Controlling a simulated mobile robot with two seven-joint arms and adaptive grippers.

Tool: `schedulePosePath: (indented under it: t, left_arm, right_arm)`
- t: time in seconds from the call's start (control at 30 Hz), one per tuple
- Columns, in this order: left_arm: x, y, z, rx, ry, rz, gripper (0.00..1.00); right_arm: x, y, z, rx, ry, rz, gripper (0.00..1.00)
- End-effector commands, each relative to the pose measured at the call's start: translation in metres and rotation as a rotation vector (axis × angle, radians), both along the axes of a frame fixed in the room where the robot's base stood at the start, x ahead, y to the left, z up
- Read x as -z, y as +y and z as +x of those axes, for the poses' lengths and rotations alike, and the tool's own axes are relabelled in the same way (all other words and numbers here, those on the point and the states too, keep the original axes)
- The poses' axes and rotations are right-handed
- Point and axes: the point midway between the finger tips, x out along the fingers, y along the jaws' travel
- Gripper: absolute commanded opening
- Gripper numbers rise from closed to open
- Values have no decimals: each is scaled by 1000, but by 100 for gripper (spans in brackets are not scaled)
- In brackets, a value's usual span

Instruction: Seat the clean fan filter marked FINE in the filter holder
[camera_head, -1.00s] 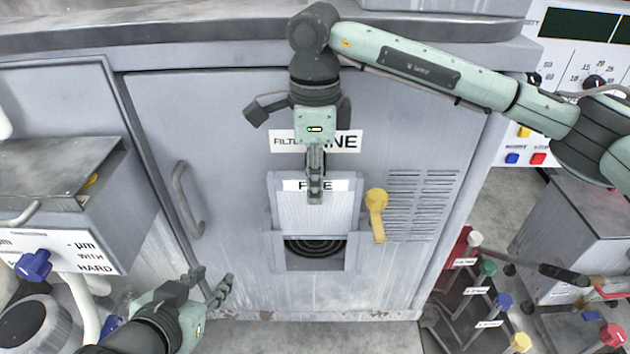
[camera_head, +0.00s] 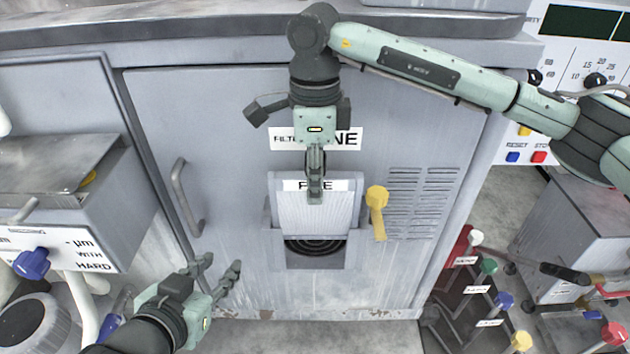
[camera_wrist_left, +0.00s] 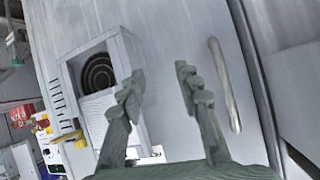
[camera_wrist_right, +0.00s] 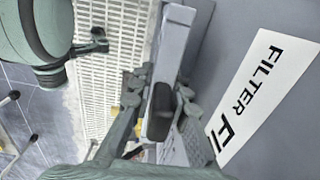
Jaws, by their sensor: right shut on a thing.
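The FINE filter (camera_head: 315,212) is a pale pleated panel with a white label strip along its top. My right gripper (camera_head: 316,192) is shut on its top edge, over the label; the right wrist view shows the fingers around the filter's edge (camera_wrist_right: 162,95). The filter stands in the upper part of the filter holder (camera_head: 277,252) on the cabinet front. Below its lower edge a round dark fan opening (camera_head: 315,245) shows; it also shows in the left wrist view (camera_wrist_left: 98,75). Whether the filter sits inside the side rails is unclear. My left gripper (camera_head: 222,268) is open and empty, lower left.
A yellow lever (camera_head: 377,212) sits just right of the holder, near the vent slots. A door handle (camera_head: 186,198) is at left. A sign reading FILTER FINE (camera_head: 345,139) is above, partly covered by my right gripper. Coloured knobs (camera_head: 488,266) stand lower right.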

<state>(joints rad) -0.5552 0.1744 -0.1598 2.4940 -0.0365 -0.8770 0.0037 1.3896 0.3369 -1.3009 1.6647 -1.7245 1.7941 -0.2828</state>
Motion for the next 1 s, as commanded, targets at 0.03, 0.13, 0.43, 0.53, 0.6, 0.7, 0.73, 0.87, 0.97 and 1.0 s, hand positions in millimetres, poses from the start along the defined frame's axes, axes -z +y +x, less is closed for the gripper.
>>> schedulePosePath:
  t: [0.03, 0.13, 0.43, 0.53, 0.6, 0.7, 0.73, 0.87, 0.97, 1.0]
  left_arm:
    - [-1, -1, 1, 2, -5, -3, 34]
    - [-3, -3, 2, 5, -16, -6, 34]
    - [-8, -7, 4, 12, -44, -18, 34]
    - [-10, -9, 5, 15, -53, -22, 34]
    - [-11, -9, 6, 17, -60, -24, 34]
    - [-13, -11, 7, 19, -70, -28, 34]
    - [-13, -11, 7, 20, -73, -30, 34]
    - [-16, -13, 8, 24, -86, -35, 34]
    - [-18, -15, 9, 26, -96, -39, 34]
    - [-19, -15, 9, 27, -101, -41, 34]
  right_arm:
    - [0, 0, 0, 0, 0, 0, 0]
    - [1, 0, 0, 0, 0, 0, 0]
    - [3, 0, 0, 0, 0, 0, 0]
    - [3, 0, 0, 0, 0, 0, 0]
    - [4, 0, 0, 0, 0, 0, 0]
    - [4, 0, 0, 0, 0, 0, 0]
    - [4, 0, 0, 0, 0, 0, 0]
    - [5, 0, 0, 0, 0, 0, 0]
    - [6, 0, 0, 0, 0, 0, 0]
    - [6, 0, 0, 0, 0, 0, 0]
